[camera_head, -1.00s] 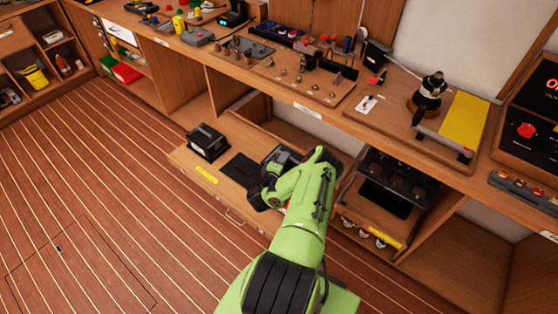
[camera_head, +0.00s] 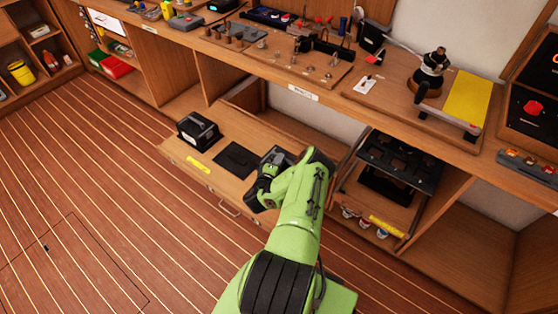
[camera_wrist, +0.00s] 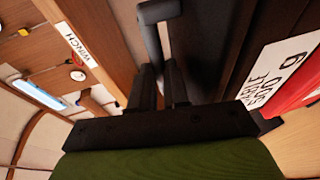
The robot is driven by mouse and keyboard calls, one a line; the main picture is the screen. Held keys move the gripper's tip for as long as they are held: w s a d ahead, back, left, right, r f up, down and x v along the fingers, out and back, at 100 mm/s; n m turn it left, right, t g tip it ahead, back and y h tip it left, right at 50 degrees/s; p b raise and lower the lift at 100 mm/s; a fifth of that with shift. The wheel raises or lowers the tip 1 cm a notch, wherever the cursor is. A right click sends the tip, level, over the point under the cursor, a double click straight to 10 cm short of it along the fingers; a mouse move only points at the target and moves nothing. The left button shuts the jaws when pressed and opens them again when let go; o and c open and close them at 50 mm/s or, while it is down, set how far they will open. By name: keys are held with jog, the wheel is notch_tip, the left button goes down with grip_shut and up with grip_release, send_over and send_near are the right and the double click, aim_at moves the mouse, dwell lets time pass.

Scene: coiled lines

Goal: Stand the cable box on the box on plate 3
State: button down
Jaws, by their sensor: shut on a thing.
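My gripper (camera_wrist: 161,76) is shut on a grey handle-like part (camera_wrist: 156,14) in the wrist view. In the head view, my arm hides most of what it holds. A dark box with a grey top (camera_head: 276,154) shows just behind my gripper (camera_head: 262,190); I cannot tell whether that is the held thing. A black box with a light front (camera_head: 199,131) stands at the left of the pulled-out wooden drawer. A flat, bare black plate (camera_head: 237,160) lies to its right. Plate numbers are not readable.
A red thing with a white label (camera_wrist: 283,72) is close at the right in the wrist view. The workbench (camera_head: 398,135) overhangs behind, with winch parts on it. A black rack (camera_head: 400,160) stands right of my arm. The striped floor (camera_head: 90,190) is clear.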

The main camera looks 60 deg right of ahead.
jog(key=shift+f, duration=0.45)
jog(key=c, duration=1)
grip_release()
jog(key=shift+c, duration=0.2)
jog(key=shift+a+f, duration=0.1)
